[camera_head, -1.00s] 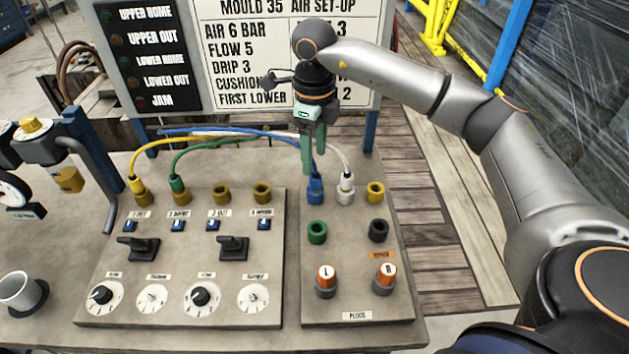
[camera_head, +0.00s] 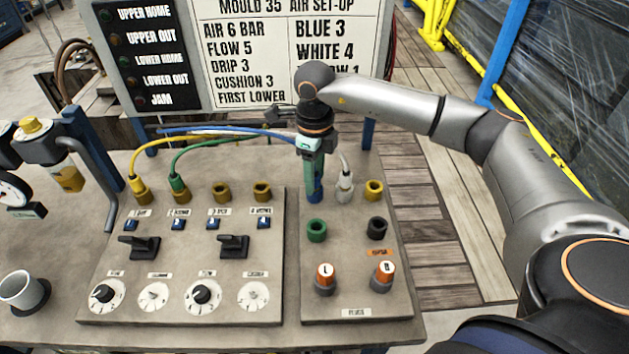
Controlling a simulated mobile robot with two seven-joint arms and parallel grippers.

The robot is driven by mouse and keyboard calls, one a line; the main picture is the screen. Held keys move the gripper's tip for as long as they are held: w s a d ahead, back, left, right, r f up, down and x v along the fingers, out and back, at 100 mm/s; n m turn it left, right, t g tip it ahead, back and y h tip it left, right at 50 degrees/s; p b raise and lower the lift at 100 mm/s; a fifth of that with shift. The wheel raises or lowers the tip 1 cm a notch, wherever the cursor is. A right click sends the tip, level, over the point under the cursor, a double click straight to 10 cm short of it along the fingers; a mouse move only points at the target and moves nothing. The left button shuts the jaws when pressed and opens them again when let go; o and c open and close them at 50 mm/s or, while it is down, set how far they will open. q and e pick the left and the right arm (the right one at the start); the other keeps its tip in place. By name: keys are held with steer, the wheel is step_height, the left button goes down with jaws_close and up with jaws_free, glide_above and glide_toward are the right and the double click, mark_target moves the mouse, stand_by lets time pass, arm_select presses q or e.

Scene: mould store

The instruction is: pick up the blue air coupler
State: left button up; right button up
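The blue air coupler (camera_head: 315,195) stands upright on the right-hand panel, at the left of that panel's back row. Its blue hose (camera_head: 230,132) runs off to the left behind my gripper. My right gripper (camera_head: 315,182) points down directly over the coupler, with its green fingers at the coupler's upper part. The fingers hide most of that part, and I cannot tell whether they are closed on it. My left gripper is not in view.
A white coupler (camera_head: 344,188) stands close on the right, with a brass port (camera_head: 373,190) beyond it. Green (camera_head: 316,230) and black (camera_head: 377,228) sockets lie in front. Yellow (camera_head: 140,190) and green (camera_head: 179,187) couplers stand at left. The sign board (camera_head: 262,50) rises behind.

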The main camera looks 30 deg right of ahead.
jaws_close()
steer(key=shift+r, duration=0.1)
stand_by(0.4)
